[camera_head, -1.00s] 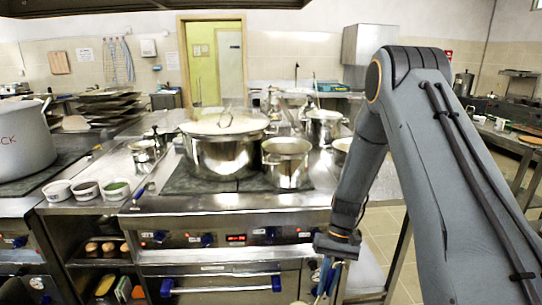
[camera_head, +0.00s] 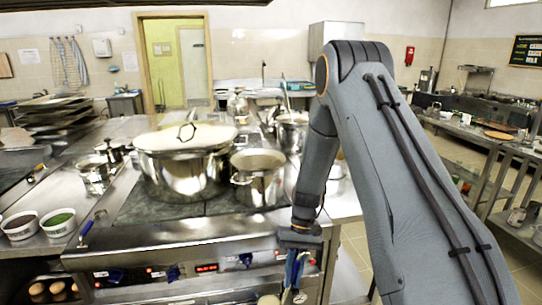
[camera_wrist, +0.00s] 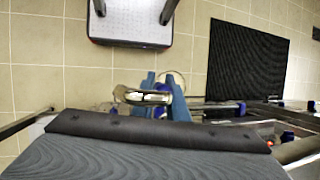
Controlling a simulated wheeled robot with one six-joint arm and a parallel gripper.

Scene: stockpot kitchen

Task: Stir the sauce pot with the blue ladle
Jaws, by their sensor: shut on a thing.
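My gripper (camera_head: 294,272) hangs low in front of the stove, at its right end, below the cooktop. Its blue fingers also show in the wrist view (camera_wrist: 165,97). It is shut on a slim, partly metallic utensil, apparently the ladle (camera_wrist: 146,96); the fingers hide much of it. An open steel pot (camera_head: 258,188) with pale contents, probably the sauce pot, stands on the cooktop, up and left of my gripper. A blue-handled thing (camera_head: 86,229) lies at the counter's left front edge.
A large lidded pot (camera_head: 188,172) stands left of the open pot. Another steel pot (camera_head: 292,133) is behind it. Bowls (camera_head: 58,223) and stacked trays (camera_head: 62,117) are at left. The stove front (camera_head: 150,277) is close to my gripper. Tiled floor (camera_wrist: 38,80) is below.

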